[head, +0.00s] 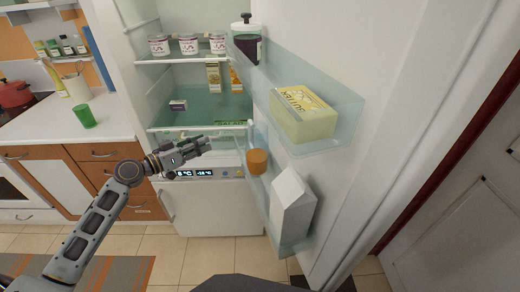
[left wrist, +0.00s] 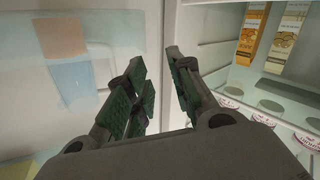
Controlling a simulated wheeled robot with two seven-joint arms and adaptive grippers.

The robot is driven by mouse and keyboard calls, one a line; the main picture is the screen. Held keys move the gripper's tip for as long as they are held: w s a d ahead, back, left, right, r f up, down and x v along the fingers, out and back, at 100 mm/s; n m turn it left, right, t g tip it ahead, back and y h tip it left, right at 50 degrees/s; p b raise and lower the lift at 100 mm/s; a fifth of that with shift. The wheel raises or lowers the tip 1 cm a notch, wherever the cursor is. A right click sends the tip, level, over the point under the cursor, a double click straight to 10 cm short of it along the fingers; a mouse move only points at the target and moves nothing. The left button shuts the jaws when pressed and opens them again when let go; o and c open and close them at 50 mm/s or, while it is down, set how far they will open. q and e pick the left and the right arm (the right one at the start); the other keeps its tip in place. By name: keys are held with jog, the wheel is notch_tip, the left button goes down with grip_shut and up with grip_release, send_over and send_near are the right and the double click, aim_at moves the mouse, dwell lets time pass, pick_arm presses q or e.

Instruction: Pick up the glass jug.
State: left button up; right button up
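The glass jug (head: 247,46), holding dark liquid under a dark lid, stands upright on the upper shelf of the open fridge door in the head view. I cannot make it out in the left wrist view. My left gripper (head: 206,144) is in front of the fridge opening, well below the jug and to its left, apart from it. In the left wrist view its fingers (left wrist: 158,75) stand apart with nothing between them. My right gripper is out of view.
The fridge door's shelves hold a butter box (head: 303,113), an orange jar (head: 257,161) and a white carton (head: 291,205). Several yoghurt cups (head: 188,44) stand on an inner shelf. A green cup (head: 85,116) is on the counter (head: 45,125) at left.

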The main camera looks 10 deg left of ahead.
pick_arm(q)
jog(key=s+d+r+m+g+h, duration=0.2)
jog(key=s+d+r+m+h, duration=0.1)
jog(key=d+m, duration=0.2)
jog(key=shift+m+h, duration=0.4)
jog(key=shift+m, duration=0.2)
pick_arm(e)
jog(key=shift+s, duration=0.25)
pick_arm(q)
jog(key=shift+s+d, duration=0.1)
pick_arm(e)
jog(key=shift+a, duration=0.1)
